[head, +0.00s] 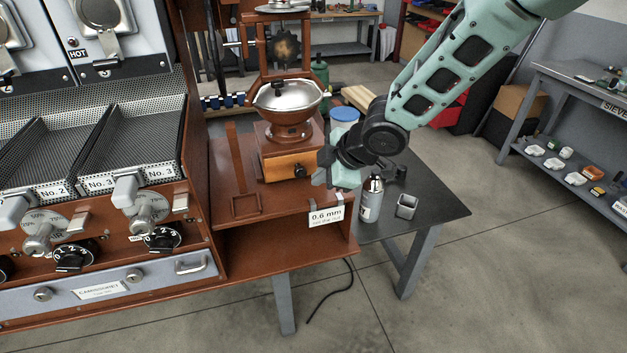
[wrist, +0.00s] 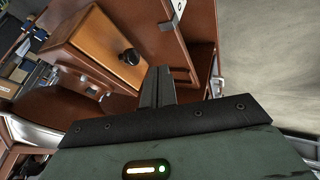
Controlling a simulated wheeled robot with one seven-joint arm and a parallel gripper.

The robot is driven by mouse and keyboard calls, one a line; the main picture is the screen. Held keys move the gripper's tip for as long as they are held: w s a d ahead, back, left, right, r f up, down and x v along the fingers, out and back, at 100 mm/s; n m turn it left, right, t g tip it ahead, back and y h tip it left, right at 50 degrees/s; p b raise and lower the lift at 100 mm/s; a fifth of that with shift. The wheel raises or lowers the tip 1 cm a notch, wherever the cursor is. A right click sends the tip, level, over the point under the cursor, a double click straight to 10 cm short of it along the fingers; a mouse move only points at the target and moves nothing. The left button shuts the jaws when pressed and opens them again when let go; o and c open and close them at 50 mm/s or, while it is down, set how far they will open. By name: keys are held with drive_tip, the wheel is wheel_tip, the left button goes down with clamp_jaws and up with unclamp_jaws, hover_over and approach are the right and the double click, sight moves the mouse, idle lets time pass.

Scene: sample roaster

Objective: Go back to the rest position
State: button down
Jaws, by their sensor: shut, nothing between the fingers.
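My gripper (wrist: 158,86) is shut and empty; its closed fingers show in the middle of the wrist view. In the head view my arm comes in from the upper right and ends beside the coffee grinder (head: 289,130), on its right side. The fingers are mostly hidden behind my wrist in that view. The grinder has a metal bowl on top and a wooden drawer (head: 288,164) with a dark knob. In the wrist view the drawer front (wrist: 105,47) is to the upper left of the fingers and looks closed.
The roaster (head: 110,215) with trays, levers and dials fills the left. A shelf of pale items (head: 578,178) stands at right. Open floor lies at lower right.

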drive_tip(key=s+d+r+m+g+h, duration=0.1)
drive_tip(key=s+d+r+m, duration=0.2)
drive_tip(key=s, duration=0.7)
drive_tip(key=s+d+r+m+g+h, duration=0.2)
drive_tip(key=s+d+r+m, duration=0.2)
drive_tip(key=s, duration=0.6)
drive_tip(key=s+d+r+m+g+h+p, duration=0.1)
drive_tip(key=s+d+r+m+h, duration=0.1)
drive_tip(key=s, duration=0.8)
drive_tip(key=d+r+m, duration=0.1)
drive_tip(key=d+m, duration=0.1)
drive_tip(key=d, duration=0.1)
drive_tip(key=shift+s+r+m+g, duration=0.2)
drive_tip(key=shift+r+m+g, duration=0.05)
drive_tip(key=shift+m+g, duration=0.05)
